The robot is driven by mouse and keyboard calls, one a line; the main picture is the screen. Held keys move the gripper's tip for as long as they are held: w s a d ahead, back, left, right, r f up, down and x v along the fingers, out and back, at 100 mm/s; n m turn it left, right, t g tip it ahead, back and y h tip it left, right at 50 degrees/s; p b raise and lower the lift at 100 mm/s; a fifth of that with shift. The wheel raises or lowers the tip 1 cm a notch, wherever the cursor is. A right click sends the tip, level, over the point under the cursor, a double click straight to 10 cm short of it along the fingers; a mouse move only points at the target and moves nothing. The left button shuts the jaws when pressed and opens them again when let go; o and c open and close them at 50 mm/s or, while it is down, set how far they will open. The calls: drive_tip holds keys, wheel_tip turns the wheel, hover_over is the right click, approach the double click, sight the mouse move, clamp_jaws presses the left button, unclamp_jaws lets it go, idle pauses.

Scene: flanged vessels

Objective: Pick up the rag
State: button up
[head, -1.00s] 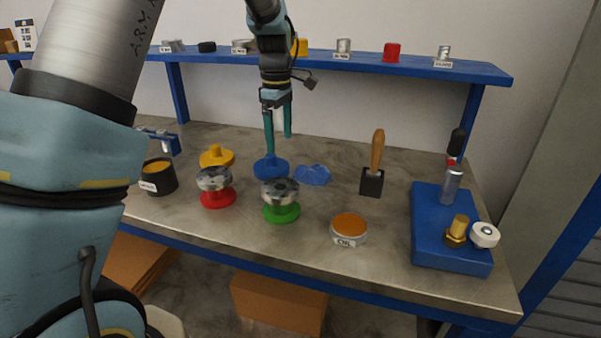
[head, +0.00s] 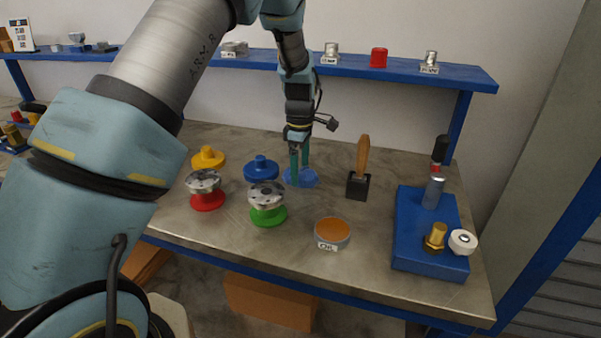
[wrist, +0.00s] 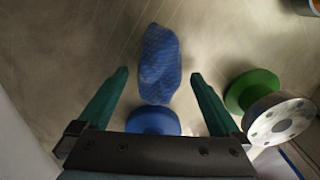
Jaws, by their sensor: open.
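The blue rag (head: 307,178) lies crumpled on the metal bench, between the blue flanged piece and the wooden-handled brush. My gripper (head: 299,172) is open above it and hides part of it in the head view. In the wrist view the rag (wrist: 159,64) lies ahead of the gap between my two green fingertips (wrist: 158,73), with no finger seen gripping it. I cannot tell how high the fingertips are above the bench.
A blue flanged piece (head: 261,169) stands left of the rag; a green flanged vessel (head: 268,212) with a metal top stands in front. The brush (head: 359,185) is to the right. An orange-filled tin (head: 332,232) and a blue tray (head: 430,255) are nearer the front right.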

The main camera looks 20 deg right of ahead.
drive_tip(key=shift+f, duration=0.55)
drive_tip(key=c, duration=1.4)
